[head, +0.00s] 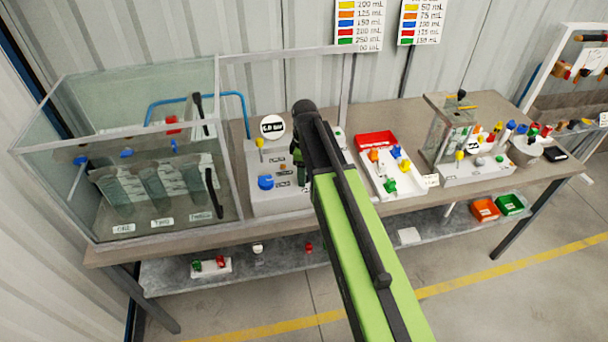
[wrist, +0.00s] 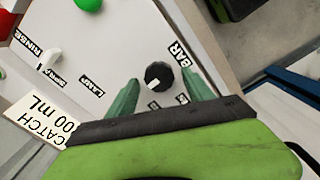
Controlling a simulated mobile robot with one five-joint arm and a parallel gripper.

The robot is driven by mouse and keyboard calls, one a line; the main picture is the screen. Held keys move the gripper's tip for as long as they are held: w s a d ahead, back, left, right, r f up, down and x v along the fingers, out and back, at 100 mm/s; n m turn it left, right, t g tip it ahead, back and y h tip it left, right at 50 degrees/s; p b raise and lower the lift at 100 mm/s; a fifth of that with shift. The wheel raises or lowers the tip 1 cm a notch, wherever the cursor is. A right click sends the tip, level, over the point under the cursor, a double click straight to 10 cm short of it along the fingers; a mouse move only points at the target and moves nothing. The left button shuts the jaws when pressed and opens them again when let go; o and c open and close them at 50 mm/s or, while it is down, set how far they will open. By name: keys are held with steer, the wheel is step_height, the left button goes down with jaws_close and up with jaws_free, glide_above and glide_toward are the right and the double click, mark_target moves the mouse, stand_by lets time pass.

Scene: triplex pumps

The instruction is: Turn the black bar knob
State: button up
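The black bar knob (wrist: 158,76) is a round black dial with a white mark, on a light panel (wrist: 110,40) beside a label reading BAR (wrist: 180,53). My gripper (wrist: 160,80) is open, with one green finger on each side of the knob. Gaps show between the fingers and the knob, and I cannot tell how deep the fingertips reach. In the head view my gripper (head: 299,158) is over the right part of the white console (head: 265,205). My arm hides the knob there.
A round gauge (head: 272,127) stands behind the console, and a blue knob (head: 265,182) is on its left. A glass tank (head: 140,170) stands to the left. A red and white tray (head: 376,139) is close to the right. A CATCH card (wrist: 35,118) is near my gripper.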

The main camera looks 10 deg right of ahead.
steer(key=c, duration=1.2)
steer(key=shift+a, duration=0.1)
jaws_close()
steer(key=m, duration=0.7)
steer(key=shift+d, duration=0.2)
steer(key=m, duration=0.4)
steer(key=shift+d+m, duration=0.15)
steer(key=shift+m, duration=1.65)
